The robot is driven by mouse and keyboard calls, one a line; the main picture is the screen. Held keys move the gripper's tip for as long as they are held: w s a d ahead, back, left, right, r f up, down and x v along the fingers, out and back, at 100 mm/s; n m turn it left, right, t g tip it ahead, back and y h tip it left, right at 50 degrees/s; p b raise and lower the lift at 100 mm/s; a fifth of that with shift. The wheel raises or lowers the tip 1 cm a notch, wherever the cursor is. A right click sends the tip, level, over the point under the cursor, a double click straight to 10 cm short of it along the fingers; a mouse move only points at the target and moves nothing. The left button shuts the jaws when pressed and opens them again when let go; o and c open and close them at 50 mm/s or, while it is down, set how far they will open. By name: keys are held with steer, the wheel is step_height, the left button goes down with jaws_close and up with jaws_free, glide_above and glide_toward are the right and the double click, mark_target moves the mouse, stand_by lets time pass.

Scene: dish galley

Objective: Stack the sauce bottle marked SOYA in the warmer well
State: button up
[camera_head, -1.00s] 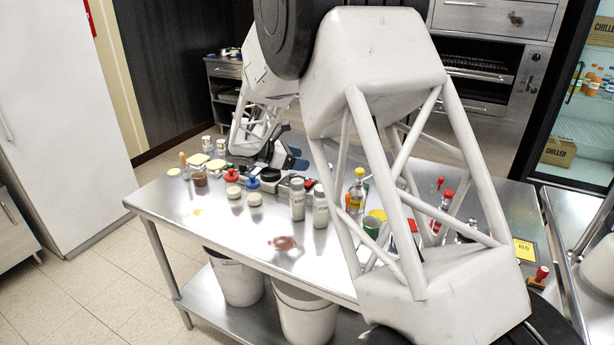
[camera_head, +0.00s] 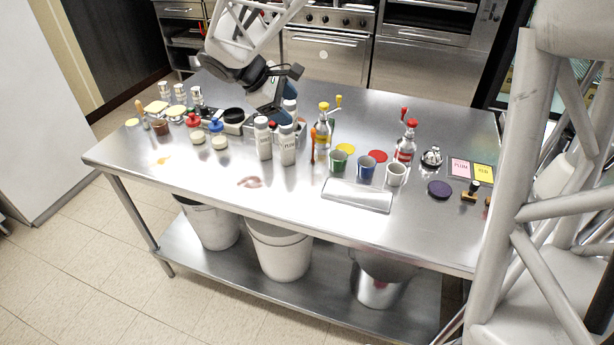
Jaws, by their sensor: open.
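Two pale squeeze bottles with grey caps stand upright side by side near the middle of the table: the left bottle (camera_head: 263,141) and the right bottle (camera_head: 287,148). Their labels are too small to read surely, so I cannot tell which is SOYA. Another grey-capped bottle (camera_head: 290,105) shows partly behind them. A low steel housing (camera_head: 302,130) behind the front bottles may be the warmer well; its opening is mostly hidden.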

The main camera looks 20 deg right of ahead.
steer(key=s+a+m+t+y, duration=0.1)
steer(key=s+a+m+y, duration=0.1)
steer(key=s, duration=0.7)
steer(key=s+a+m+t+y, duration=0.1)
steer(key=s+a+m+y, duration=0.1)
steer(key=s+m, duration=0.3)
steer(key=s+a+m+t+y, duration=0.1)
steer(key=s+a+m+y, duration=0.1)
steer(key=s, duration=1.2)
steer(key=shift+a+f+m+y, duration=0.2)
steer(key=shift+a+m+y, duration=0.2)
steer(key=shift+m+y, duration=0.35)
